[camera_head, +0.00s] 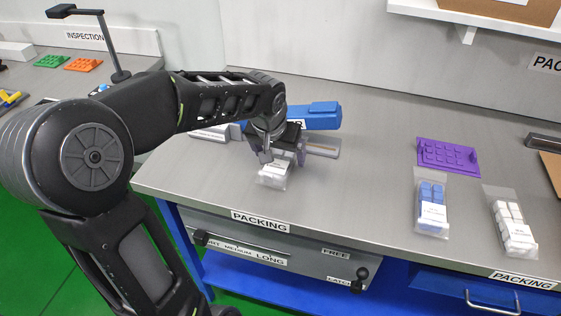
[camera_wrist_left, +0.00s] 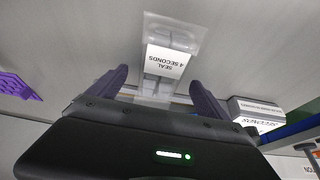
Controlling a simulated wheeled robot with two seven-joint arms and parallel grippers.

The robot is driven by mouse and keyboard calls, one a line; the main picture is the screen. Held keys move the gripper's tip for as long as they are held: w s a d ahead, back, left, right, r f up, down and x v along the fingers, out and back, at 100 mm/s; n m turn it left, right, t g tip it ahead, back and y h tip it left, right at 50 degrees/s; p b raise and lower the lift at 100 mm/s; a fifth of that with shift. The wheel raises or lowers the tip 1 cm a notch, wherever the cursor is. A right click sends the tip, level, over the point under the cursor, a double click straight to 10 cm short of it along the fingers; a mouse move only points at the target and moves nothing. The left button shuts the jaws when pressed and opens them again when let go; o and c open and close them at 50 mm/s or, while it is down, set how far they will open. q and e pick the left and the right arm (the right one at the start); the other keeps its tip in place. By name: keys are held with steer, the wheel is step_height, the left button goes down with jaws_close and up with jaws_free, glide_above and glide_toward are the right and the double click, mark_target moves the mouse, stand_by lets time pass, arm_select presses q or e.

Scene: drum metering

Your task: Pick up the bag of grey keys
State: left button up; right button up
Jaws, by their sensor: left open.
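A small clear bag (camera_head: 273,176) with a white label and pale contents lies on the steel bench under my left gripper (camera_head: 283,157); its upper part is hidden by the gripper. In the left wrist view the bag (camera_wrist_left: 170,62) has a label reading "SEAL 4 SECONDS", with greyish keys partly showing below the label. My left gripper's purple fingers (camera_wrist_left: 158,78) are open, one on each side of the bag, and do not visibly touch it. A bag of blue keys (camera_head: 432,207) and a bag of white keys (camera_head: 514,228) lie farther right. My right gripper is out of view.
A blue-topped sealing device (camera_head: 322,116) stands just behind the gripper. A purple keyed plate (camera_head: 447,155) lies at the right rear. The bench between the gripper and the blue bag is clear. A drawer front (camera_head: 285,250) is below the bench edge.

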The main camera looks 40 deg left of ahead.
mark_target(280, 157)
arm_select(q)
steer(key=x, duration=0.3)
steer(key=shift+f, duration=0.1)
stand_by(0.4)
steer(key=c, duration=1.7)
